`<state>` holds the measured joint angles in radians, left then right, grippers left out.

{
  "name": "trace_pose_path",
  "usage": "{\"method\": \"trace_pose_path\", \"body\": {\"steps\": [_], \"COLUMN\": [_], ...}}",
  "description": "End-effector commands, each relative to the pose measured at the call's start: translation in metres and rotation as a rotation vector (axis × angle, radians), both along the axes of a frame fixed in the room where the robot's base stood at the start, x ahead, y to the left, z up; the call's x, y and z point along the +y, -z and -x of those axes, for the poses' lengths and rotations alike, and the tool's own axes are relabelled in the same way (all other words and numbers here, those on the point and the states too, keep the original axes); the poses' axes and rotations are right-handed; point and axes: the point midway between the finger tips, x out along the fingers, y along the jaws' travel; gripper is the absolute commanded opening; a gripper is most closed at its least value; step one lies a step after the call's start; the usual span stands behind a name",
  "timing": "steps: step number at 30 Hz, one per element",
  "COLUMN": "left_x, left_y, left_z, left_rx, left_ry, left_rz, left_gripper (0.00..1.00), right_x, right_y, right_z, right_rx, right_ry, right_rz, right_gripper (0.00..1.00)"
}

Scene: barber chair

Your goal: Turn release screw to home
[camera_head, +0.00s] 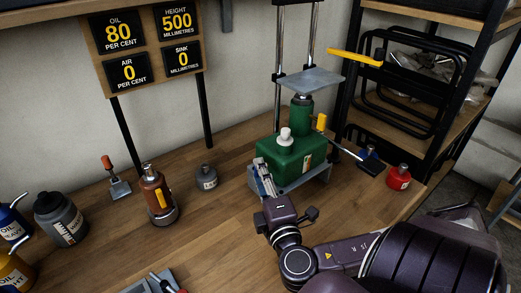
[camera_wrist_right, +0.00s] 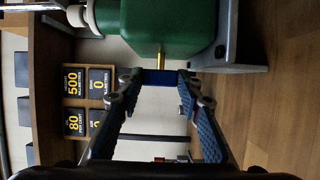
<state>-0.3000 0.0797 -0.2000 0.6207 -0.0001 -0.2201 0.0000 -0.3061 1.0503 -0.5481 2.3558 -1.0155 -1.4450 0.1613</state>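The green jack (camera_head: 290,155) stands on a grey base plate near the back of the bench. A white cap tops its body, and a green cylinder rises behind. My right gripper (camera_head: 264,178) is at the jack's near left side. In the right wrist view, a brass stem comes out of the green body (camera_wrist_right: 168,25) and ends in a blue crossbar, which looks like the release screw (camera_wrist_right: 160,77). My right fingertips (camera_wrist_right: 159,79) meet the crossbar's two ends and appear shut on it. The far side of the crossbar is hidden. My left gripper is not in view.
The sign board (camera_head: 150,45) reads oil 80, air 0, height 500, sink 0. A brown bottle jack (camera_head: 155,195), a small grey pot (camera_head: 207,178) and a red pot (camera_head: 399,178) stand on the bench. Bottles crowd the left edge.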

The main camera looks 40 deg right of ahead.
Motion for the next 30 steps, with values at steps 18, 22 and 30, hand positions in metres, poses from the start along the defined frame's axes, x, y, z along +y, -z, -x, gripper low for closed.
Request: {"method": "trace_pose_path", "body": {"steps": [18, 22, 30], "left_x": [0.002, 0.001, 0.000], "left_y": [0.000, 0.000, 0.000], "left_z": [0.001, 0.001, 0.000], "left_rx": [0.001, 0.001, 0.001], "left_ry": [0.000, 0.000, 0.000], "left_rz": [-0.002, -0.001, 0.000], "left_gripper": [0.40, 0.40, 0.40], "right_x": [0.009, 0.021, 0.046], "right_y": [0.002, 0.003, 0.004], "right_z": [0.015, 0.038, 0.085], "right_rx": [0.005, 0.007, 0.007], "right_ry": [-0.002, 0.000, 0.002], "right_rz": [-0.003, -0.005, -0.005], "right_gripper": [0.51, 0.51, 0.51]}}
